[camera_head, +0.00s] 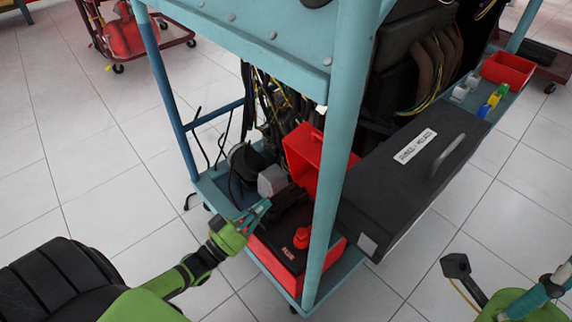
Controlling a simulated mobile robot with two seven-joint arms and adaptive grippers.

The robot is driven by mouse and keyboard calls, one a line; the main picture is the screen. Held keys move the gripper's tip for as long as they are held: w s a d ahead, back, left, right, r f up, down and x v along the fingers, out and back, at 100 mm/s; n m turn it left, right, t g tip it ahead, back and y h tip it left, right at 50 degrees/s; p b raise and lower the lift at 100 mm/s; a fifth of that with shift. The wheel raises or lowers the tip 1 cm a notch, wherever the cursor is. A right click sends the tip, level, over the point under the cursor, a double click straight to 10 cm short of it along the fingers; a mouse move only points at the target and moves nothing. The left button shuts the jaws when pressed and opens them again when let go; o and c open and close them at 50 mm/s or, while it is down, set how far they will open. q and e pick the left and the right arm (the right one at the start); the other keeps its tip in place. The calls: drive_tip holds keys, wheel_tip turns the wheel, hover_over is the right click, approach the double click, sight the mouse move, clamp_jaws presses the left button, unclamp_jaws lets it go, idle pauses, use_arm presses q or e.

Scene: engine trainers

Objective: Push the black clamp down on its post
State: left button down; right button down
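A red battery with a black top (277,250) sits on the lower shelf of the teal engine stand. A red clamp (302,238) is on the battery top, on its near side. A dark shape (290,203) at the battery's far side may be the black clamp; its post is hidden and I cannot tell how it sits. My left gripper (264,207) is at the battery's far left corner, its teal fingers pointing at that dark shape. I cannot tell whether they touch it or how far they are apart. My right arm shows at the lower right, its gripper unclear and cut off.
A teal post (341,150) rises just right of the battery. A red open box (305,158) stands behind it. A dark toolbox (415,180) with a handle lies to the right, with a small red bin (508,69) beyond.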

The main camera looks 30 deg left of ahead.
use_arm(q)
drive_tip(key=v, duration=1.2)
drive_tip(key=shift+w, duration=0.1)
